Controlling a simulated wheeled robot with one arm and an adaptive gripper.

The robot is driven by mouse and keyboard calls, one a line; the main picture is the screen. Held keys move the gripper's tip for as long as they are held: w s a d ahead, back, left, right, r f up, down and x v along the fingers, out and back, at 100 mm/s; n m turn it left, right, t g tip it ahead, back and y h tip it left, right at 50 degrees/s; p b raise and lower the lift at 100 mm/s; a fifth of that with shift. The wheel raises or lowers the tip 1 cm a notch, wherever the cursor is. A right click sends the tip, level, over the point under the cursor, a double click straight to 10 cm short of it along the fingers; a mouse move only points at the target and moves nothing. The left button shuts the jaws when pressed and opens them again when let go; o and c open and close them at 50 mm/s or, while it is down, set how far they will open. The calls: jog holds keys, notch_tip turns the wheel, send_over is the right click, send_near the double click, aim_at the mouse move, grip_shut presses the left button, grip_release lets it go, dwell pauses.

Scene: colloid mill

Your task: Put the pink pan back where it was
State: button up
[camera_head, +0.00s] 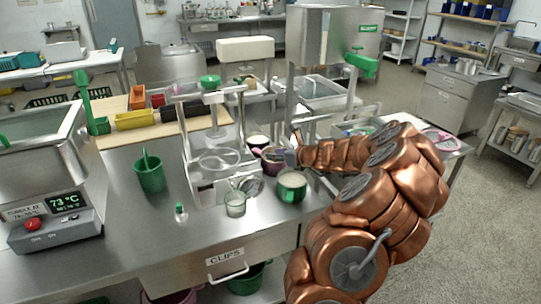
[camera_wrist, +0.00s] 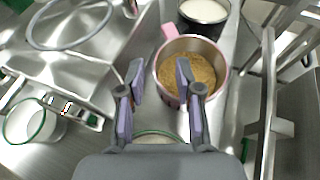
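The pink pan (camera_head: 272,160) stands on the steel counter beside the small white-topped machine. In the wrist view the pink pan (camera_wrist: 223,85) has a grainy brown content, and its pink handle (camera_wrist: 169,31) points up and left. My gripper (camera_wrist: 160,66) is open in the wrist view. Its right finger overlaps the pan's inside and its left finger is outside the rim, so the pan's left wall shows between them. I cannot tell whether either finger touches it. In the head view my gripper (camera_head: 290,155) is at the pan's right side, partly hiding it.
A green pan (camera_head: 291,186) stands just in front of the pink one. A pan with white content (camera_wrist: 205,11) is close behind it. A green-rimmed glass (camera_head: 235,205) and a green bucket (camera_head: 150,176) stand left. A metal frame post (camera_wrist: 268,100) rises close on the right.

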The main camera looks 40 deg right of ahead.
jog(key=v, duration=0.7)
jog(key=w+a+r+n+g+y, duration=0.1)
jog(key=a+n+y, duration=0.15)
jog(key=a, duration=0.35)
jog(key=w+a+r+n+y, duration=0.1)
jog(key=w+a+r+n, duration=0.15)
jog(key=a, duration=0.35)
jog(key=a+n+g+y, duration=0.1)
jog(key=a+n, duration=0.2)
jog(key=a, duration=0.2)
jog(key=s+a+n+g+y, duration=0.1)
jog(key=s+a+n+g, duration=0.15)
jog(key=a+n, duration=0.45)
jog(key=s+a+n+g+y, duration=0.2)
jog(key=a+n+g, duration=0.1)
jog(key=a, duration=0.8)
jog(key=s+a+f+n+g+h, duration=0.2)
jog(key=s+a+n+g, duration=0.3)
jog(key=s+a+n, duration=0.75)
jog(key=s+d+f+n+g+h, duration=0.1)
jog(key=s+d+n+h, duration=0.1)
jog(key=s, duration=0.6)
jog(key=s+d+n+g+h, duration=0.2)
jog(key=s+d+n+h, duration=0.1)
jog(key=s, duration=0.5)
jog(key=shift+s+d+f+h, duration=0.15)
jog(key=shift+d+f+h, duration=0.3)
jog(key=shift+d, duration=0.4)
jog(key=shift+r, duration=0.15)
